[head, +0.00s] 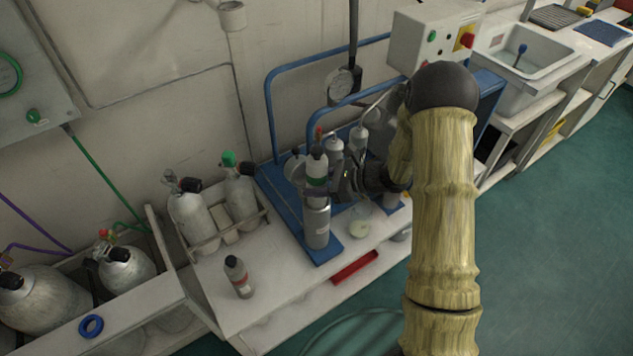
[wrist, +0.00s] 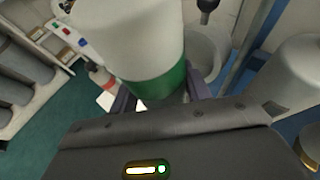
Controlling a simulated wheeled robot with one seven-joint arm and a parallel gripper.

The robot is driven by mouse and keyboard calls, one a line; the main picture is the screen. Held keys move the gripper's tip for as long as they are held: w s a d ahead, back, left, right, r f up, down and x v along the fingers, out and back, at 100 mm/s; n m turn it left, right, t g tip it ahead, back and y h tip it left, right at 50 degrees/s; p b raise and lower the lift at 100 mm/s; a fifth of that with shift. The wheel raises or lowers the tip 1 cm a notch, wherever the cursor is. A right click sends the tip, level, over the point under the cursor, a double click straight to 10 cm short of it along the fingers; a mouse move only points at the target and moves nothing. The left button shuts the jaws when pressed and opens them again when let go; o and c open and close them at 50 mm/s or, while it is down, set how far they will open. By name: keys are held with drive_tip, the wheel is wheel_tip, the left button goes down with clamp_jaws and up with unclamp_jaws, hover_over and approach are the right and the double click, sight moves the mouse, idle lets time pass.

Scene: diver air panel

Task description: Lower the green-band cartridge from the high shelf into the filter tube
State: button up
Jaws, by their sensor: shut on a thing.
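The green-band cartridge (head: 316,169) is a pale cylinder with a dark top and a green band low on its side. It stands upright in my gripper (head: 318,191), which is shut on it near the band. In the wrist view the cartridge (wrist: 140,40) fills the upper middle, its green band between the purple fingers (wrist: 160,95). The silver filter tube (head: 316,226) stands upright directly below the cartridge in the head view, on a blue base. The fingers hide the cartridge's lower end and the tube's mouth, so I cannot tell whether the end is inside.
A beaker (head: 360,221) and a red tray (head: 355,267) are close to the tube. Grey canisters (head: 334,148) and a blue pipe frame (head: 272,105) stand behind. The bench front is mostly clear.

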drive_tip(key=shift+f+b, duration=2.05)
drive_tip(key=shift+f, duration=0.7)
drive_tip(key=shift+f, duration=0.2)
drive_tip(key=shift+f, duration=0.1)
